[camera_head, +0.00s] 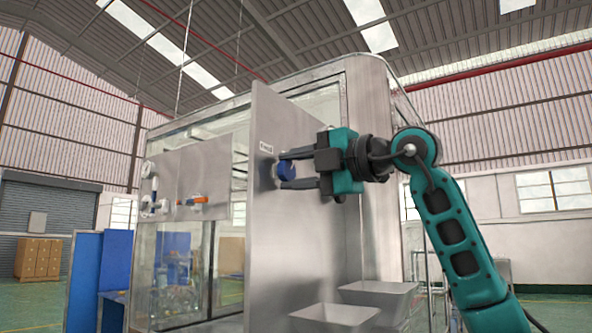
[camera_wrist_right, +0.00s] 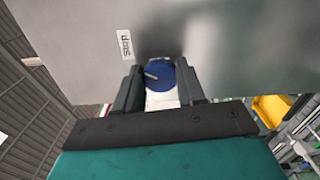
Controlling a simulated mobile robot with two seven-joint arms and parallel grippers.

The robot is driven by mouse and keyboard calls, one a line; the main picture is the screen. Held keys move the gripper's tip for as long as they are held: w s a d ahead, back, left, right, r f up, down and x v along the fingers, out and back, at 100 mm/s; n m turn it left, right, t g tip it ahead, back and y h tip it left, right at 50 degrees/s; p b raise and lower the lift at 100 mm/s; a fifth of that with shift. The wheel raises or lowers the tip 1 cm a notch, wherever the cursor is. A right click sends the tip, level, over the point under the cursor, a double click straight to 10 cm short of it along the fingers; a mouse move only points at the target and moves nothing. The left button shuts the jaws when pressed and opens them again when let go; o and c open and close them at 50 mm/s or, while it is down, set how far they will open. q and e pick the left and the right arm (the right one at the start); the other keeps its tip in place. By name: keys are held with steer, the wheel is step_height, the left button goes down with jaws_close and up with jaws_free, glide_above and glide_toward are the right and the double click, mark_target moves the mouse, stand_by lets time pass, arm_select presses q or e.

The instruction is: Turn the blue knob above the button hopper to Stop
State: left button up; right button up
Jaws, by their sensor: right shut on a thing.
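The blue knob (camera_head: 286,171) sits on the upright steel panel (camera_head: 262,230). My right gripper (camera_head: 284,170) reaches it from the right, with one finger above and one below it. In the right wrist view the knob (camera_wrist_right: 158,76) lies between the two fingers of the right gripper (camera_wrist_right: 159,88), which is shut on it. A light pointer mark shows on the knob's face. A small white label (camera_wrist_right: 124,44) is on the panel near the knob; in the head view the label (camera_head: 266,148) is too small to read surely. My left gripper is not in view.
Two grey hopper bins (camera_head: 335,314) (camera_head: 378,287) stand below the panel at the right. Valves with an orange handle (camera_head: 192,201) are on the machine's left face. A yellow bin (camera_wrist_right: 270,108) shows at the right in the wrist view.

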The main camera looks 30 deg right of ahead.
steer(key=shift+m, duration=1.2)
steer(key=o, duration=1.1)
steer(key=shift+c, duration=0.2)
steer(key=shift+s+d, duration=0.25)
steer(key=shift+s, duration=0.25)
steer(key=b+v, duration=0.2)
steer(key=v, duration=0.9)
steer(key=shift+s, duration=0.45)
